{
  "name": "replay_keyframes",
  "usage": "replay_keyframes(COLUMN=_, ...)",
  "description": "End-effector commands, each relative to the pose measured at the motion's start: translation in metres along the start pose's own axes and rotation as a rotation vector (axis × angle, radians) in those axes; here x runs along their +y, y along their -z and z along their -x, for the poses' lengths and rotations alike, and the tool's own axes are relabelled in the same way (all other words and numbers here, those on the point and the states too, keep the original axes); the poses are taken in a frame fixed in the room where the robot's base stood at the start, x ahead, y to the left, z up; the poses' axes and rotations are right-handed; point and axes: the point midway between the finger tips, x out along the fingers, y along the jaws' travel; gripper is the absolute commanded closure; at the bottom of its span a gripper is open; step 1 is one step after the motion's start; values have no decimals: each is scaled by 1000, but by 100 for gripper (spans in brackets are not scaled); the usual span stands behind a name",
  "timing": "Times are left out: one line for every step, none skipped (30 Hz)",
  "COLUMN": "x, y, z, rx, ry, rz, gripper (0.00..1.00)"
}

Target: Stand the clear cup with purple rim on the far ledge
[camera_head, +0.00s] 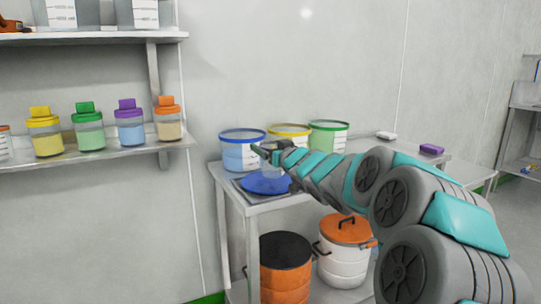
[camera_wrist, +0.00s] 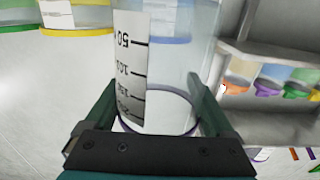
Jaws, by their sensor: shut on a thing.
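My gripper (camera_head: 268,150) is shut on the clear cup with purple rim (camera_wrist: 185,75). In the wrist view, one finger of my gripper (camera_wrist: 150,85) lies on each side of the cup. The cup has a white scale with black marks, and its purple rim shows at the lower end in that upturned view. In the head view my gripper is above the steel table, in front of the blue-rimmed tub (camera_head: 242,155); the cup is faint there. A wall ledge (camera_head: 95,153) is at the left and a shelf unit (camera_head: 525,105) at the far right; I cannot tell which is the far ledge.
Several lidded jars, one with a purple lid (camera_head: 130,122), stand on the left ledge. Yellow-rimmed (camera_head: 290,136) and green-rimmed (camera_head: 328,137) tubs stand at the table's back. A blue round piece (camera_head: 262,185) lies below my gripper. Orange (camera_head: 285,270) and white (camera_head: 343,255) pots stand underneath.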

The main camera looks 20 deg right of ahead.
Motion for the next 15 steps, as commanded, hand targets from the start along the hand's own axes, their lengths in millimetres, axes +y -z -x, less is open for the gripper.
replay_keyframes(x=4, y=0, z=-1, rx=0, ry=-1, rz=0, gripper=65)
replay_keyframes(x=6, y=0, z=-1, rx=0, ry=-2, rz=1, gripper=65)
replay_keyframes(x=11, y=0, z=-2, rx=-1, ry=-3, rz=1, gripper=65)
replay_keyframes(x=9, y=-9, z=-1, rx=-2, ry=-1, rz=1, gripper=65)
replay_keyframes(x=8, y=-15, z=-1, rx=-4, ry=-1, rz=-1, gripper=65)
replay_keyframes(x=8, y=-23, z=-1, rx=-6, ry=-1, rz=-1, gripper=65)
replay_keyframes(x=8, y=-27, z=-1, rx=-6, ry=-2, rz=-2, gripper=65)
replay_keyframes(x=8, y=-31, z=-1, rx=-6, ry=-1, rz=-2, gripper=65)
replay_keyframes(x=8, y=-35, z=-1, rx=-3, ry=0, rz=-1, gripper=65)
replay_keyframes(x=8, y=-36, z=-1, rx=-2, ry=0, rz=0, gripper=65)
replay_keyframes(x=8, y=-37, z=-1, rx=-1, ry=0, rz=0, gripper=65)
replay_keyframes(x=7, y=-37, z=-1, rx=0, ry=0, rz=1, gripper=65)
replay_keyframes(x=7, y=-36, z=-1, rx=0, ry=0, rz=1, gripper=65)
replay_keyframes(x=7, y=-36, z=-1, rx=0, ry=0, rz=1, gripper=65)
replay_keyframes(x=7, y=-36, z=-1, rx=0, ry=0, rz=1, gripper=65)
